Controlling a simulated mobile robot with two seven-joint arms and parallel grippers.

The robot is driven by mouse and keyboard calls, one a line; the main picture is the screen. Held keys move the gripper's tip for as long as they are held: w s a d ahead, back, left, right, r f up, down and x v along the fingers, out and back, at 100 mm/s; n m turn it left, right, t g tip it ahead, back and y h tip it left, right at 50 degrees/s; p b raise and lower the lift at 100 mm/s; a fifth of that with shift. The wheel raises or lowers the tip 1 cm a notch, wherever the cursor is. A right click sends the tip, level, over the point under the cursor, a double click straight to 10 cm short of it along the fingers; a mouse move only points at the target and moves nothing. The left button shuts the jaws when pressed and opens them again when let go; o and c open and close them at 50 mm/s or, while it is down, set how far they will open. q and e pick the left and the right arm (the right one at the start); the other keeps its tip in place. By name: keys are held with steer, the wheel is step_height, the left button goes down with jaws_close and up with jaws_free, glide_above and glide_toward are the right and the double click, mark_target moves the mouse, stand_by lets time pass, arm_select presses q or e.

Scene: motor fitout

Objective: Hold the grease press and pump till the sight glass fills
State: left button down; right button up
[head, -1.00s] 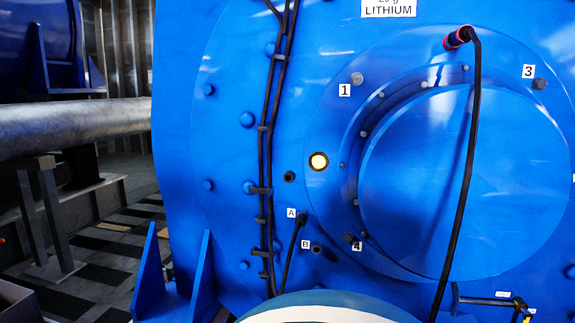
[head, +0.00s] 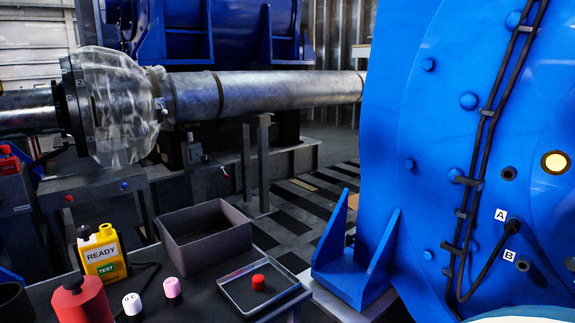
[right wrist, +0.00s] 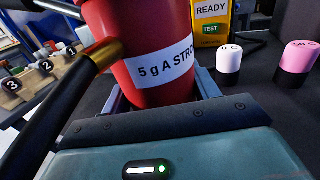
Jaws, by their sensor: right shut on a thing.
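The red grease press (head: 80,303) is at the lower left of the head view, over the dark bench. In the right wrist view its red body (right wrist: 140,40) carries a label reading "5 g A STRO", cut off. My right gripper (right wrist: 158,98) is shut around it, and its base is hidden. A black hose or rod (right wrist: 50,110) with a brass end meets its side. The round sight glass (head: 555,162) on the blue motor housing (head: 420,215) shows a pale yellow centre; its fill level is unclear. My left gripper is not in view.
On the bench stand a yellow READY/TEST unit (head: 101,253), a white-topped cap (head: 132,303), a pink-topped cap (head: 172,288), an empty grey bin (head: 205,238) and a shallow tray (head: 240,299) holding a red cap (head: 258,282). A plugged cable (head: 488,265) hangs by port A.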

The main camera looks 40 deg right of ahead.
steer(key=o, duration=1.4)
